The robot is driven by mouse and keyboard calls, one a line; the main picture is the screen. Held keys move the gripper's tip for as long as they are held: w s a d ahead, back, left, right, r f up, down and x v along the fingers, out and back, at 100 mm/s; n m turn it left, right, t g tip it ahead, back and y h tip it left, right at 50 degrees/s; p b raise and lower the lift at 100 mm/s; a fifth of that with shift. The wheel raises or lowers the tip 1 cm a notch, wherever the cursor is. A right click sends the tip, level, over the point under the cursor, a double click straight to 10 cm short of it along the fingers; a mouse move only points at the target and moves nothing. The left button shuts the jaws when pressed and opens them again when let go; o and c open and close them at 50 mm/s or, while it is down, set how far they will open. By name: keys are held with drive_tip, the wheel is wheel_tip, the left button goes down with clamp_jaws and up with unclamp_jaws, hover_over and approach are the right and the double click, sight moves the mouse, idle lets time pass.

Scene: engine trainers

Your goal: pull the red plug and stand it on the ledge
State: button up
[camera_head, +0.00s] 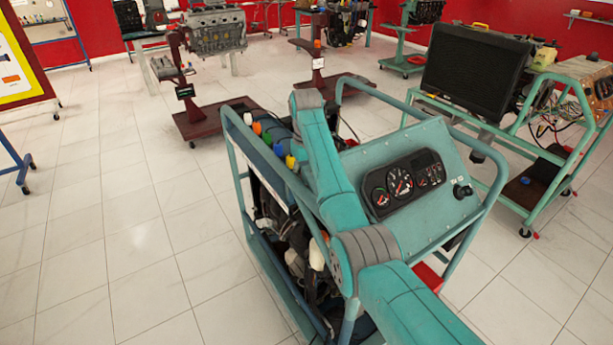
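A row of small coloured plugs stands along a narrow ledge at the top left of the near engine trainer.
The trainer's teal tube frame (236,178) rises around the engine. Its gauge panel (405,185) lies right of my arm. A radiator stand (475,72) is at the right, and a grey engine on a dark red stand (215,125) is behind. The tiled floor at left is clear.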

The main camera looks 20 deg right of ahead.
idle(0.9)
clamp_jaws()
drive_tip(key=shift+r, duration=0.15)
drive_tip(key=shift+r, duration=2.9)
